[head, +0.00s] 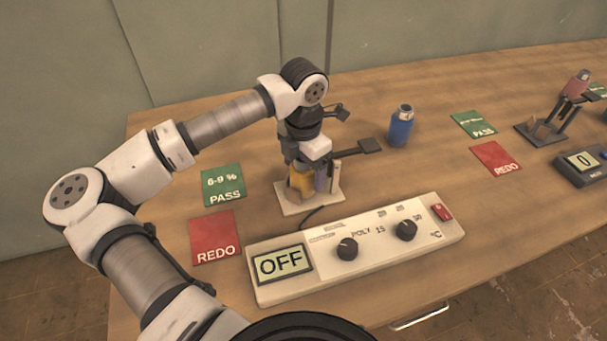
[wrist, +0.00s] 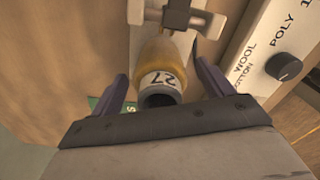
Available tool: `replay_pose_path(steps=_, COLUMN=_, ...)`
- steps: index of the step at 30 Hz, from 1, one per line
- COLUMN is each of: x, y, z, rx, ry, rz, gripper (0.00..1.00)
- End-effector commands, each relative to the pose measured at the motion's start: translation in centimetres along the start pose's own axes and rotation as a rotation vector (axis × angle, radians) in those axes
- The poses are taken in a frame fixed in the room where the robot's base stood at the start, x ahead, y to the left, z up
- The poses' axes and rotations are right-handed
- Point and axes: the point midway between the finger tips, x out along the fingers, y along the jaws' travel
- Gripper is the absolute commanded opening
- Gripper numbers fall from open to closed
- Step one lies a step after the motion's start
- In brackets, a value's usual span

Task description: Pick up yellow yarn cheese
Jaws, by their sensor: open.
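The yellow yarn cheese (wrist: 172,52) is in the middle of the wrist view, with a pale end marked "27" and a dark round opening. In the head view the yellow yarn cheese (head: 301,181) shows partly behind my gripper, over a pale stand. My gripper (wrist: 160,70) is open, with one purple finger on each side of the cheese. I see gaps beside it in the wrist view, and cannot tell whether either finger touches. In the head view my gripper (head: 308,184) points down at the stand.
The stand's pale base (head: 292,207) is close behind a white control box (head: 375,252) reading "OFF". Green PASS (head: 223,184) and red REDO (head: 214,236) cards lie left. A pink cheese (head: 576,84) is on another stand, far right.

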Motion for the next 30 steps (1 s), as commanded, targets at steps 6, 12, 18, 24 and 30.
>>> replay_pose_path(steps=6, x=0.0, y=0.0, z=0.0, rx=0.000, ry=0.000, rz=0.000, gripper=0.58)
replay_pose_path(steps=12, x=-0.1, y=0.0, z=0.0, rx=0.000, ry=0.000, rz=0.000, gripper=0.32)
replay_pose_path(steps=18, x=-0.1, y=0.0, z=0.0, rx=0.000, ry=-0.001, rz=0.000, gripper=0.25)
replay_pose_path(steps=24, x=-0.7, y=0.1, z=0.1, rx=0.000, ry=-0.001, rz=0.002, gripper=0.25)
replay_pose_path(steps=30, x=-3.0, y=0.1, z=0.1, rx=0.000, ry=-0.001, rz=0.004, gripper=0.25)
